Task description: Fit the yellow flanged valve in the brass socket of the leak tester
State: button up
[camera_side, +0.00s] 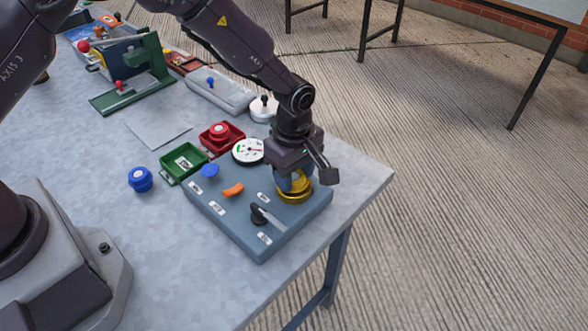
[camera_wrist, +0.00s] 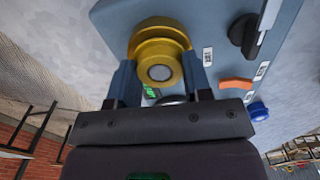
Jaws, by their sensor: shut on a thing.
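The yellow flanged valve (camera_wrist: 158,66) is between the two blue fingers of my gripper (camera_wrist: 160,78), which is shut on it. The valve's round grey end faces the wrist camera. In the side view my gripper (camera_side: 293,180) points down at the right corner of the grey-blue leak tester (camera_side: 232,221). The brass socket (camera_side: 295,196) is directly below it there, and its golden rim shows beyond the valve in the wrist view (camera_wrist: 160,23). The valve is in line with the socket or very close to it. The fingers and similar colours hide whether it is seated.
A green tray (camera_side: 184,162), a red tray (camera_side: 221,137) and a loose blue part (camera_side: 141,179) stand nearby. The table's right edge is close.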

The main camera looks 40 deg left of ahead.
jog(key=o, duration=1.5)
jog(key=shift+c, duration=0.2)
jog(key=shift+r, duration=3.5)
